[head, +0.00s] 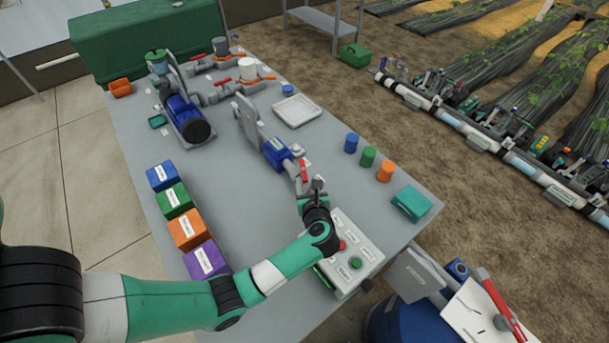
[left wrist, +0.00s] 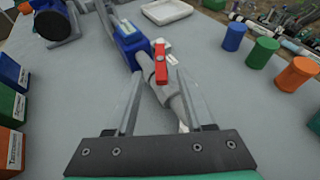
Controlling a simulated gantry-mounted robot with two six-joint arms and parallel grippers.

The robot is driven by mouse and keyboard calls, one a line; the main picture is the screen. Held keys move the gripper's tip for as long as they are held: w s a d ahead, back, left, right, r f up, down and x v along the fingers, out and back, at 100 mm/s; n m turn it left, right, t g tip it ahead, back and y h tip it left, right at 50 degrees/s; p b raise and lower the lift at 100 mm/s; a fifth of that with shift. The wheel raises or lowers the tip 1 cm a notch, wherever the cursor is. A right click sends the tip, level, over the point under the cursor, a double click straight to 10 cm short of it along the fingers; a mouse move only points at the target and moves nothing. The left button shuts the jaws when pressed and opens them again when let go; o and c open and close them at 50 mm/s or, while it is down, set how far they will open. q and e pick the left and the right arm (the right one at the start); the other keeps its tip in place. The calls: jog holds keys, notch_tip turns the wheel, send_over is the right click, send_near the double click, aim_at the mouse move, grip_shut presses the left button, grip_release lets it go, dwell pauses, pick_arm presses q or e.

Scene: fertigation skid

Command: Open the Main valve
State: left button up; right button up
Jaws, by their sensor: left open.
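A valve with a red lever handle (head: 304,171) sits on a grey pipe just beyond my left gripper (head: 312,187). In the left wrist view the red handle (left wrist: 160,63) lies between and just beyond the open fingertips (left wrist: 160,78). The handle runs roughly along the pipe, and I see no clear contact. A small white label is beside it, too small to read. Other red-handled valves (head: 222,82) stand at the far end of the bench, so I cannot tell by label which is Main. My right gripper is not in view.
A grey control box (head: 352,262) with red and green buttons stands beside my left wrist. Blue, green and orange cylinders (head: 368,157) stand to the right. Several coloured boxes (head: 187,229) line the left edge. Bare bench lies between the boxes and the pipe.

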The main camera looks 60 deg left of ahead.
aim_at(304, 169)
pick_arm(q)
jog(key=b+x, duration=0.1)
jog(key=x, duration=0.4)
jog(key=shift+w+a+f, duration=0.15)
jog(key=shift+a, duration=0.2)
grip_shut()
